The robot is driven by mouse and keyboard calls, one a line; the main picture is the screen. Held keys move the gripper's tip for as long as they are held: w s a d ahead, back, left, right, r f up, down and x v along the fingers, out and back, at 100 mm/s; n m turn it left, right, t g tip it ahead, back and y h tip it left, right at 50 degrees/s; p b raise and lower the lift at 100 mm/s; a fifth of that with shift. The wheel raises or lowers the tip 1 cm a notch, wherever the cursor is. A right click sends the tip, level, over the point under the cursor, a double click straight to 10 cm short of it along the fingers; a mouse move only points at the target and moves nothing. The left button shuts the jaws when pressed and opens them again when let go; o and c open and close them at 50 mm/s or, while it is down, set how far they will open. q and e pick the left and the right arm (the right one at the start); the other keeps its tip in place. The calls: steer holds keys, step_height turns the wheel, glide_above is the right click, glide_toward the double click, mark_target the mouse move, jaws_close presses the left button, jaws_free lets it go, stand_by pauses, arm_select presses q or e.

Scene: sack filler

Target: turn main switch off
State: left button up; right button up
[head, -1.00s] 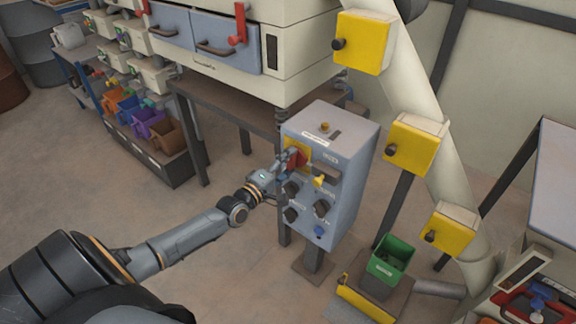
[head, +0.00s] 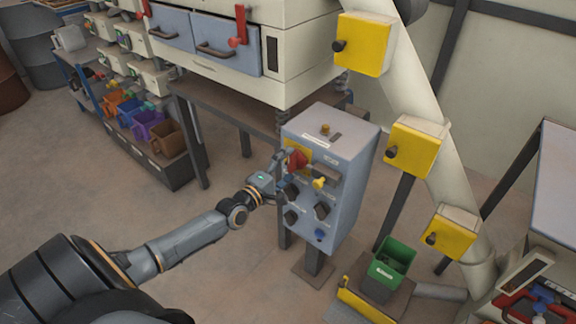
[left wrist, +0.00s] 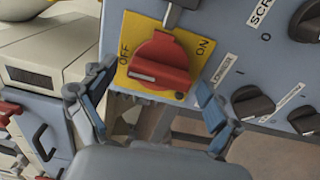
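The main switch is a red rotary knob (head: 297,160) on a yellow plate, at the upper left of the grey control box (head: 341,160). In the left wrist view the red knob (left wrist: 160,62) sits between the OFF and ON labels, and its white mark is at the end on the OFF side. My left gripper (head: 281,170) is just left of the box front. In the left wrist view its two fingers (left wrist: 155,78) are spread wide, one on each side of the knob's lower part, with nothing held between them. My right gripper is out of view.
Dark knobs (left wrist: 253,103) sit close to the right finger in the left wrist view. A yellow knob (head: 319,183) is below the main switch. A green bin (head: 391,261) stands right of the box. Open floor lies left of it.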

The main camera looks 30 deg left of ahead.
arm_select(q)
steer(key=s, duration=1.2)
steer(key=shift+a, duration=0.45)
stand_by(1.7)
